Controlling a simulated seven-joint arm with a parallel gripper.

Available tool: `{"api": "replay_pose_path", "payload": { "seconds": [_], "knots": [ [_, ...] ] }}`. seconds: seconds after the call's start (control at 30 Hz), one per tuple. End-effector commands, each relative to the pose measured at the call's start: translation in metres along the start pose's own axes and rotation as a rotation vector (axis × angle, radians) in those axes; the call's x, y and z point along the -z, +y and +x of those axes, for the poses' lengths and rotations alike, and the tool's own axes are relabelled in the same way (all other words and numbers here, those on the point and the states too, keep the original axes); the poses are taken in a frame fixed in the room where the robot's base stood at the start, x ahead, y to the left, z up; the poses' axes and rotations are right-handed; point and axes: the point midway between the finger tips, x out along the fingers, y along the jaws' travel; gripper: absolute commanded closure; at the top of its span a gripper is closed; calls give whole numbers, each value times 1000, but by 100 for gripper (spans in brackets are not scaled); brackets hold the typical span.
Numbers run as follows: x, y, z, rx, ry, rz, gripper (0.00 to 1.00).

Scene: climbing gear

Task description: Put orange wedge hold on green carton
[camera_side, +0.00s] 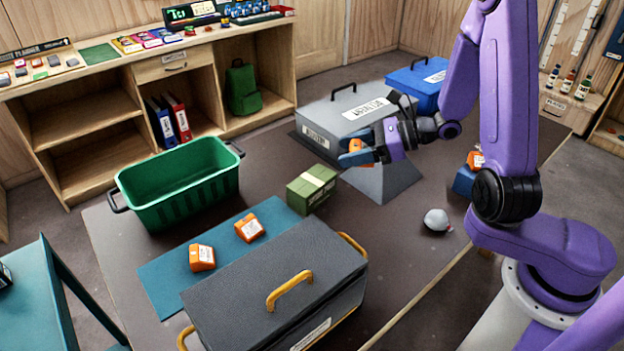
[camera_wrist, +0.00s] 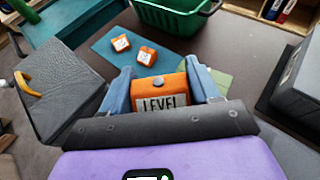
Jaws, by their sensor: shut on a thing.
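My gripper (camera_side: 356,153) is shut on an orange wedge hold (camera_side: 355,146) and holds it in the air, over the front of the grey ramp. In the wrist view, the orange wedge hold (camera_wrist: 160,91) sits between the two blue fingers of my gripper (camera_wrist: 158,80), with a "LEVEL" label facing the camera. The green carton (camera_side: 306,193) stands on the dark table, lower and to the left of my gripper, with a pale strip across its top. It also shows in the wrist view, where the green carton (camera_wrist: 222,84) is partly hidden behind the right finger.
Two orange holds (camera_side: 202,257) (camera_side: 249,229) lie on a blue mat (camera_side: 160,275). A green crate (camera_side: 180,190) is left of the carton, a dark lidded case (camera_side: 250,270) in front, a grey case (camera_side: 325,120) behind. Another orange hold (camera_side: 475,160) is on a blue block at right.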

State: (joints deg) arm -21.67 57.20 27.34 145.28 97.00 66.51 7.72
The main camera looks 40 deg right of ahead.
Motion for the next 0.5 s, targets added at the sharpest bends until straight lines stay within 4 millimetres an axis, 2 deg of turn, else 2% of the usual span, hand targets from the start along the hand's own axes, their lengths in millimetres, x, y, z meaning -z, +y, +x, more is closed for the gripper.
{"api": "replay_pose_path", "payload": {
  "seconds": [0.13,0.5],
  "knots": [
    [-2,5,4,-14,-1,-5,70],
    [0,-5,17,-13,-2,-4,70]
  ]
}}
